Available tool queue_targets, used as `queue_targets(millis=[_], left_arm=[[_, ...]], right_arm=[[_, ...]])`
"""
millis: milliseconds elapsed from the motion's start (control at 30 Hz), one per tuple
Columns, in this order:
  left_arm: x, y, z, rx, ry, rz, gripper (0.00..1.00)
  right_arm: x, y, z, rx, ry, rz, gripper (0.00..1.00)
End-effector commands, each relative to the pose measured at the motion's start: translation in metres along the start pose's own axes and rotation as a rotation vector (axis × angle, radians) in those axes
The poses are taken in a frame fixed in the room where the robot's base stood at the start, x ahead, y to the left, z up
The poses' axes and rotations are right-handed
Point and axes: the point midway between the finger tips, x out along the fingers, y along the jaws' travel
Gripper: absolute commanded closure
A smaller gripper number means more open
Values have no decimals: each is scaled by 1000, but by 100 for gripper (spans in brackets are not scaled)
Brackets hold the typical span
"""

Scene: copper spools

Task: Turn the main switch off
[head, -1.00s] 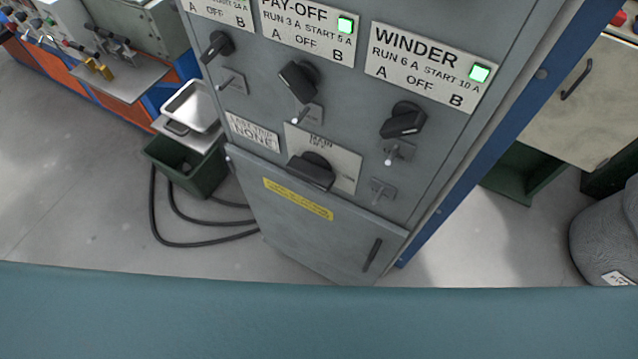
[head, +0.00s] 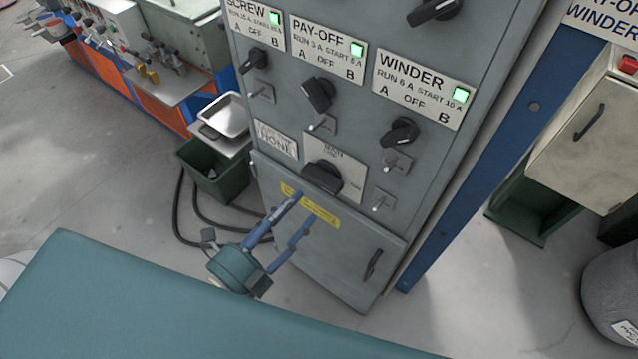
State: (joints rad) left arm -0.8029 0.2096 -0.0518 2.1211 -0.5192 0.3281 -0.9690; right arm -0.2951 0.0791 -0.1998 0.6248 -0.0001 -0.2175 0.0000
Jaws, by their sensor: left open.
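The main switch (head: 324,177) is a black rotary handle on a white plate, low on the grey cabinet's front. The small print on its plate is too blurred to read surely. My left gripper (head: 301,214) is open and empty, just below the main switch and in front of the yellow label (head: 312,208). Its two blue fingers point up toward the switch, and I see no contact with it. My right gripper is not in view.
Above are black selector knobs for the screw (head: 254,61), pay-off (head: 318,93) and winder (head: 400,132), each with a lit green lamp. A green bin (head: 215,175) and black cables lie left of the cabinet. A blue post (head: 480,170) stands right.

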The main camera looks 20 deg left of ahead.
Motion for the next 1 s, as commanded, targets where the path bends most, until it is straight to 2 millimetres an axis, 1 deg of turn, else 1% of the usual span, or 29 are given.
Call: queue_targets(millis=[33,200,300,400,567,800,833,900,967,1000], left_arm=[[11,-3,0,1,1,-4,54],[43,-3,0,-1,1,-2,54],[59,-2,0,-1,0,-1,54],[70,-1,0,-3,0,1,54],[78,0,0,-3,0,2,54],[79,1,0,-4,0,2,54],[79,1,0,-4,0,2,56],[79,1,0,-4,0,2,70],[79,1,0,-4,0,2,82],[79,1,0,-4,0,2,90]], right_arm=[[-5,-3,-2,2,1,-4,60],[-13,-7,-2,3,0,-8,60],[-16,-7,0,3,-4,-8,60],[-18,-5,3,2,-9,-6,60],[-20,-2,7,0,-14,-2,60],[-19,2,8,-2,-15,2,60],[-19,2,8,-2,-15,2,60],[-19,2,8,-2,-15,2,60],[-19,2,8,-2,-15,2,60],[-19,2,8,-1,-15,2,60]])
